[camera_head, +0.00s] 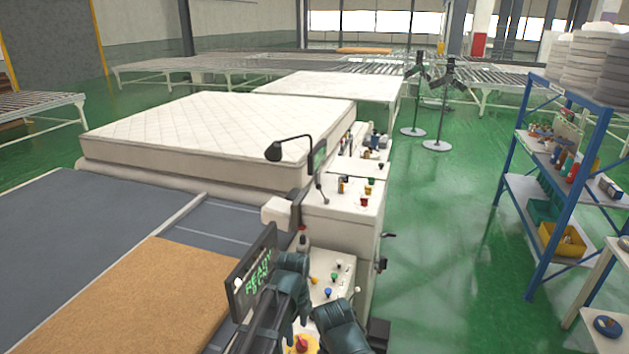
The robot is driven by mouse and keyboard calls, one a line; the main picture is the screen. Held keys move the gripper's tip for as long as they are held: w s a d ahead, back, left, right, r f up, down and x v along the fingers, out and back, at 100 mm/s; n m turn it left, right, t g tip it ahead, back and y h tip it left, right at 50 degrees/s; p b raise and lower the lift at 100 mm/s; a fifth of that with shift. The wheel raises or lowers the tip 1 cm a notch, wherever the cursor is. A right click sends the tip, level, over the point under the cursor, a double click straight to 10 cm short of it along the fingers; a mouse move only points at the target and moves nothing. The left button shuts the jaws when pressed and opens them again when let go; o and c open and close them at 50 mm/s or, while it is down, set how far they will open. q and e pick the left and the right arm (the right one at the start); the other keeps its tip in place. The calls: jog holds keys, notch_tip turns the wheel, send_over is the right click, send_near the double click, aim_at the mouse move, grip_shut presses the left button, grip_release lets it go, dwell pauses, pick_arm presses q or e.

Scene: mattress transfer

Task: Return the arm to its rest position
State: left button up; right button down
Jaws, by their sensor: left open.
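My left gripper (298,298) is dark teal and hangs low in the middle of the head view, in front of a white control cabinet (342,222). It is open, and I see nothing held in it. It is over or close to the cabinet's sloped button panel (338,272); the exact gap cannot be told. Dark links of my own arm hide part of the panel. My right gripper is not in view.
A dark screen with green letters (256,268) stands just left of the gripper. A red button on yellow (301,344) lies below. A white mattress (215,130) lies on the line behind. A blue shelf (513,190) stands right. Green floor (435,240) between is clear.

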pick_arm(q)
jog(key=s+a+n, duration=0.5)
jog(key=a+n, duration=0.1)
jog(key=n, duration=0.6)
jog(key=s+a+n, duration=0.4)
jog(key=a+n, duration=0.2)
jog(key=n, duration=0.6)
jog(key=s+d+f+m+y+b, duration=0.1)
jog(key=s+d+f+m+b, duration=0.3)
jog(key=d+f+b, duration=0.5)
jog(key=shift+s+d, duration=0.85)
jog(key=shift+s, duration=0.05)
